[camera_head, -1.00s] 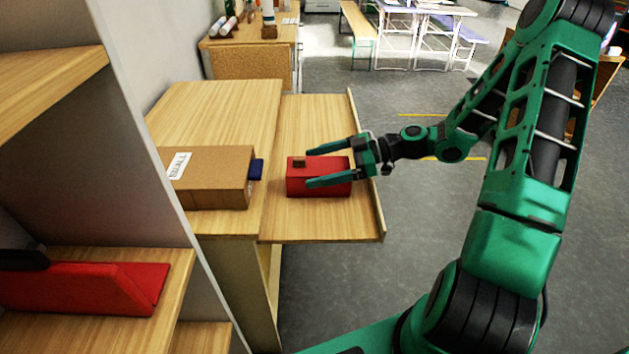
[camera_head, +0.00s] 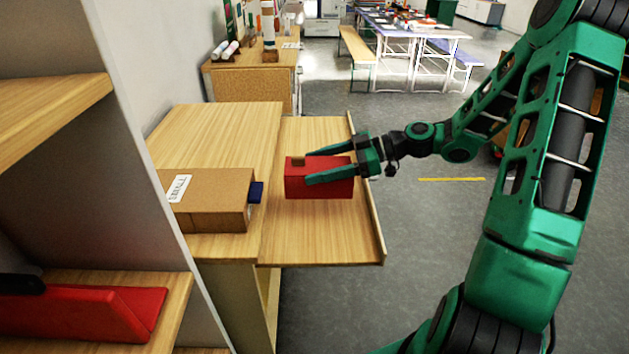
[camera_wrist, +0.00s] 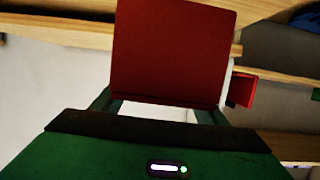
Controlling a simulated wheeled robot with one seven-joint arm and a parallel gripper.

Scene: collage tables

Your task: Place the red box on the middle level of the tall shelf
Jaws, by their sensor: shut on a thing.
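The red box (camera_head: 325,186) is a plain block between the fingers of my gripper (camera_head: 308,166), which is shut on it. The box appears just above the pull-out board of the wooden table; the gap is hard to judge. In the wrist view the red box (camera_wrist: 172,52) fills the upper middle and hides what lies behind it. The tall shelf stands at the left edge of the head view, with an upper board (camera_head: 45,115) and a lower board (camera_head: 172,312). Its full set of levels is out of view.
A red folder-like thing (camera_head: 75,315) with a black part lies on the lower board. A brown carton (camera_head: 215,205) with a blue tab sits on the wooden table (camera_head: 215,130). The pull-out board (camera_head: 330,240) has a raised right edge. Open floor (camera_head: 430,240) lies to the right.

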